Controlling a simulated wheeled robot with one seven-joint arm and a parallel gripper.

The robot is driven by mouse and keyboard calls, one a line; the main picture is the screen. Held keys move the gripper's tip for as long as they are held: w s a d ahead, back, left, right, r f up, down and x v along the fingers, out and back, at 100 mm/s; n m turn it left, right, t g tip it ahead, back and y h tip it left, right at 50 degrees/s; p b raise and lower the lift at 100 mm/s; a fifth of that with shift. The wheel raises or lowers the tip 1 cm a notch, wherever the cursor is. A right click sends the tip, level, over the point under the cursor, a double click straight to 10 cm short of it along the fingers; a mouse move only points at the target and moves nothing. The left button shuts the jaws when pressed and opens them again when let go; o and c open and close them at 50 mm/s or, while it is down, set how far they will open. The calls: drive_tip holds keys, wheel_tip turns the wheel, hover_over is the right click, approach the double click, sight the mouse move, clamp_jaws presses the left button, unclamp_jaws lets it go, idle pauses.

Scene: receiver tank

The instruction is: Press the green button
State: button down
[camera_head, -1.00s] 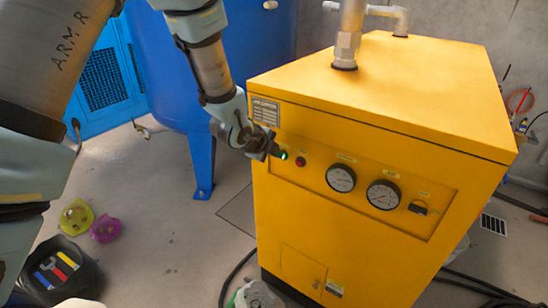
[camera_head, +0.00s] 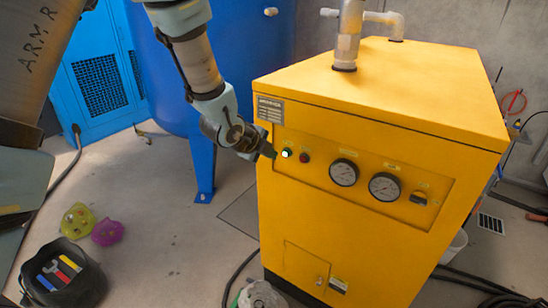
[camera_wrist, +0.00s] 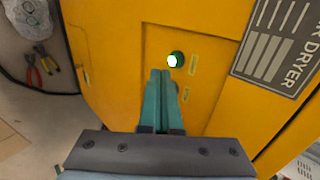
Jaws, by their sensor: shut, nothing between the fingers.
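The green button (camera_head: 287,153) is lit, with a pale bright centre and a dark ring. It sits at the left end of the control panel on the yellow machine (camera_head: 330,240). In the wrist view the button (camera_wrist: 175,59) is just beyond my fingertips, slightly to their right. My gripper (camera_head: 270,151) is shut and empty, close to the left of the button in the head view. In the wrist view its two teal fingers (camera_wrist: 160,75) lie together, pointing at the panel. I cannot tell whether the tips touch the panel; the button face is uncovered.
A red button (camera_head: 304,158), two round gauges (camera_head: 344,172) and a black switch (camera_head: 419,197) lie right of the green button. A blue tank (camera_head: 150,75) stands behind my arm. A dark bucket (camera_head: 85,285) with tools and two small coloured items (camera_head: 77,220) are on the floor.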

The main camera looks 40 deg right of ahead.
drive_tip(key=b+v, duration=0.1)
drive_tip(key=v, duration=0.6)
drive_tip(key=shift+a+r, duration=0.2)
drive_tip(key=shift+a, duration=0.15)
